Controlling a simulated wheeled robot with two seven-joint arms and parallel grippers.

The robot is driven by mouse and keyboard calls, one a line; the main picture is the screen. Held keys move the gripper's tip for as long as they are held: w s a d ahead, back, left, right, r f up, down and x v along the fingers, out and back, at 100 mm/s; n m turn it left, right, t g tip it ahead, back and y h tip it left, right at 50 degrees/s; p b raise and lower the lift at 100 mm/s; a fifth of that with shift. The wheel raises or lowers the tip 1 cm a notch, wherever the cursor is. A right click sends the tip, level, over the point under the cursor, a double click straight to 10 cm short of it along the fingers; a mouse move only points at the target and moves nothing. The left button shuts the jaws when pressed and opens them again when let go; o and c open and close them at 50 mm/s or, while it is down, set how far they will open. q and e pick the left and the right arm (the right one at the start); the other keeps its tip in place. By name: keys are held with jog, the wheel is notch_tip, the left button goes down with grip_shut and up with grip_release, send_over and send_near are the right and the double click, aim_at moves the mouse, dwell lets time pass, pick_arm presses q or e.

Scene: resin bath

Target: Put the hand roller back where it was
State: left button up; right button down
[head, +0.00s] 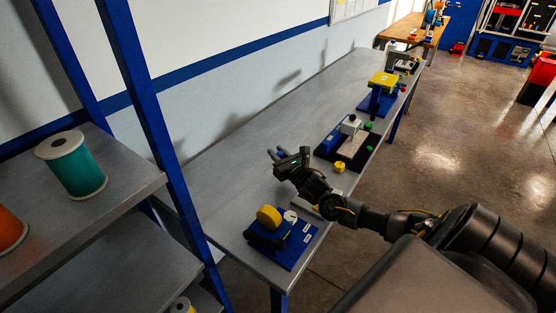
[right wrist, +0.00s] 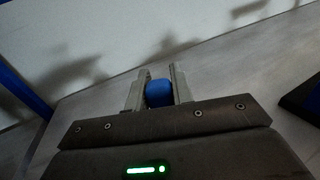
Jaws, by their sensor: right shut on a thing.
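My right gripper (head: 276,154) reaches over the long grey bench from the right side. It is shut on a blue rounded piece, which I take to be the hand roller; it shows between the two fingers in the right wrist view (right wrist: 159,93). Only this small end of the roller (head: 283,152) shows, and the rest is hidden by the gripper. The gripper is above the bench top, beyond the blue board with a yellow wheel. My left gripper is not in view.
On the bench (head: 232,158) stand a blue board (head: 298,252) with a yellow wheel (head: 268,216), a dark tray (head: 362,158), a small yellow piece (head: 339,167) and a yellow-topped blue stand (head: 383,80). A blue-framed shelf (head: 130,90) with spools is at left. The bench's wall side is clear.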

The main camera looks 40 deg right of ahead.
notch_tip(320, 180, down, 2)
jog(key=shift+f+p, duration=0.1)
jog(key=shift+p, duration=0.5)
jog(key=shift+f, duration=0.45)
jog(key=shift+f, duration=0.1)
jog(key=c, duration=1.2)
grip_release()
